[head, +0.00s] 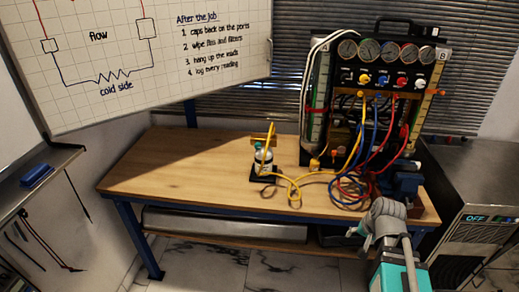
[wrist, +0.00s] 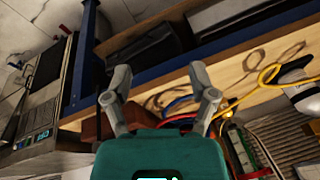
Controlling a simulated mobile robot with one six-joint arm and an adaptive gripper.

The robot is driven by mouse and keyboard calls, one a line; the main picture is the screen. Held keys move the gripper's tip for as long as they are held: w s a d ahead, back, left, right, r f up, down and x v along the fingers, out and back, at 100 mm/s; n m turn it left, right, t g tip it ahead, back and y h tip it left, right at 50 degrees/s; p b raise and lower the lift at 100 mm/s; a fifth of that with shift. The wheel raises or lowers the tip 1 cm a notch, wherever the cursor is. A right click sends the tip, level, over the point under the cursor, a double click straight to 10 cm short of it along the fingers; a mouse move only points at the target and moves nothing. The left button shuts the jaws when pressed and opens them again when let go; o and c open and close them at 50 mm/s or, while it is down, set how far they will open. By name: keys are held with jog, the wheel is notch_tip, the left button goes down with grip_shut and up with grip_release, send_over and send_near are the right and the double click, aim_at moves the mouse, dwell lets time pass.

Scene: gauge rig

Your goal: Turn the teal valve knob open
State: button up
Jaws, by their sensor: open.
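The gauge rig (head: 375,77) stands upright at the back right of the bench, with a row of round gauges above several small coloured knobs. I can make out yellow, blue and red knobs there. In the head view my arm's grey and teal end is at the lower right, in front of the bench's right end and below the rig.
The wooden bench (head: 190,165) is clear on its left. Yellow, blue and red hoses (head: 355,190) hang from the rig onto its right part. A blue vise (head: 407,184) and a metal unit (head: 470,195) are at the right.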

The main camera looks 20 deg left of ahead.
jog(key=w+a+r+m+t+y+b, duration=0.2)
jog(key=w+a+r+m+t+y, duration=0.15)
jog(key=a, duration=0.55)
jog(key=w+a+r+m+t+y+b, duration=0.1)
jog(key=w+a+r+m+t+y, duration=0.2)
jog(key=a, duration=0.7)
jog(key=w+a+r+m+t+y+b, duration=0.15)
jog(key=w+a+m, duration=0.3)
jog(key=a, duration=0.45)
jog(key=m+t+h+b, duration=0.45)
jog(key=m+t, duration=0.25)
jog(key=m, duration=1)
send_near(257, 147)
jog(key=s+r, duration=0.1)
jog(key=s, duration=0.1)
jog(key=shift+s+d+f+m+h, duration=0.15)
jog(key=shift+s+m+h, duration=0.15)
jog(key=shift+m, duration=0.3)
jog(key=shift+s+a+f+m+h, duration=0.1)
jog(key=shift+s+f+m+h, duration=0.1)
jog(key=shift+m+h, duration=0.3)
jog(key=shift+w, duration=0.1)
jog(key=shift+x, duration=6.8)
